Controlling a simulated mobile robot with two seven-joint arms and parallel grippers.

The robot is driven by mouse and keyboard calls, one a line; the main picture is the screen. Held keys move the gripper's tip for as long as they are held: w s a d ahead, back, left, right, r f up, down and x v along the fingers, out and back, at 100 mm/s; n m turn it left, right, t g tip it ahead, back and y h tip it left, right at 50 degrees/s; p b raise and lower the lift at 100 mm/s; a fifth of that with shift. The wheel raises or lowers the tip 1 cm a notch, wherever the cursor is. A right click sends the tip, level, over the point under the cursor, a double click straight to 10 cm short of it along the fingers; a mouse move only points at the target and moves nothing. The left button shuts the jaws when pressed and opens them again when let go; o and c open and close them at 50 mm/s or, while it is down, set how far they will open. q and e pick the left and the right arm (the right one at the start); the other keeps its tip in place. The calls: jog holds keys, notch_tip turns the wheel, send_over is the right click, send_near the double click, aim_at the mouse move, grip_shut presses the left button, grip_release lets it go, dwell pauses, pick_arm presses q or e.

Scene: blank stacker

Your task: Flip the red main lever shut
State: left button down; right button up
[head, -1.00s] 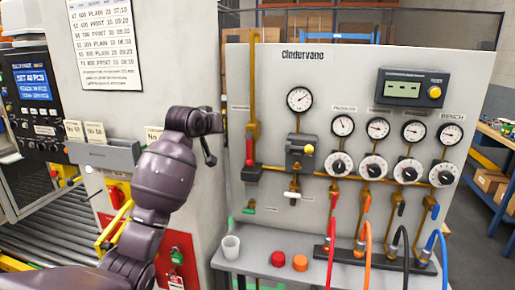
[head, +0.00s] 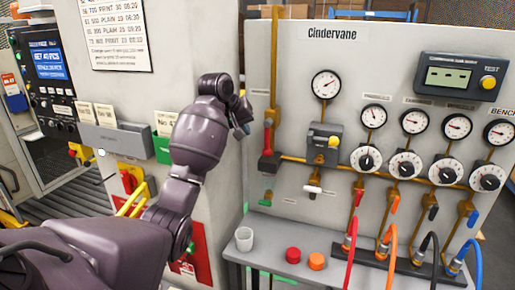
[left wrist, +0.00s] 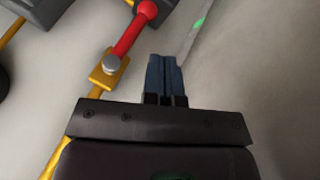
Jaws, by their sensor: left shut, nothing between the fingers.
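The red main lever (head: 267,140) is on the vertical yellow pipe at the left of the Cindervane panel. It hangs down along the pipe from its pivot. In the left wrist view the lever (left wrist: 131,36) runs from a grey pivot bolt on a yellow valve body to a red ball end. My left gripper (head: 245,126) is just left of the lever in the head view, apart from it. In the left wrist view its dark blue fingers (left wrist: 165,65) are together and empty, beside the lever with a gap. My right gripper is not in view.
The panel carries gauges, dials and small coloured levers. A shelf (head: 300,262) below holds a white cup (head: 244,239), a red cap (head: 293,255), an orange cap (head: 317,261) and hoses. A grey cabinet with a green card holder (head: 163,150) stands at left.

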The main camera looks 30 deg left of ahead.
aim_at(268, 138)
pick_arm(q)
jog(key=p+x, duration=0.1)
jog(key=x, duration=0.9)
jog(key=shift+w+d, duration=0.1)
dwell(0.5)
